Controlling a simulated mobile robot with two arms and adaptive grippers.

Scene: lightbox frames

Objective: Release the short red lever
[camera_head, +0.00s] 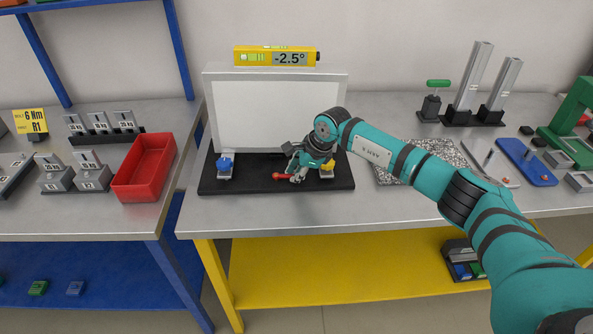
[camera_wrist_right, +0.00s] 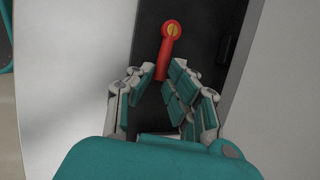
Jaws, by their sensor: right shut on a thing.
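The short red lever (camera_head: 281,176) lies over the black base (camera_head: 240,184) in front of a white panel. Its rounded left end shows in the head view. In the right wrist view the lever (camera_wrist_right: 170,45) has a round red end with a yellow centre. The fingers of my right gripper (camera_head: 298,172) are closed around its other end, which they partly hide. The gripper (camera_wrist_right: 160,90) also shows in the wrist view. My left gripper is not in view.
A blue-topped clamp (camera_head: 224,166) stands left on the base, and a yellow-topped part (camera_head: 328,168) is right beside my gripper. The white panel (camera_head: 270,100) rises behind, with a yellow level (camera_head: 275,56) reading -2.5° on top. A red bin (camera_head: 146,168) is on the left table.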

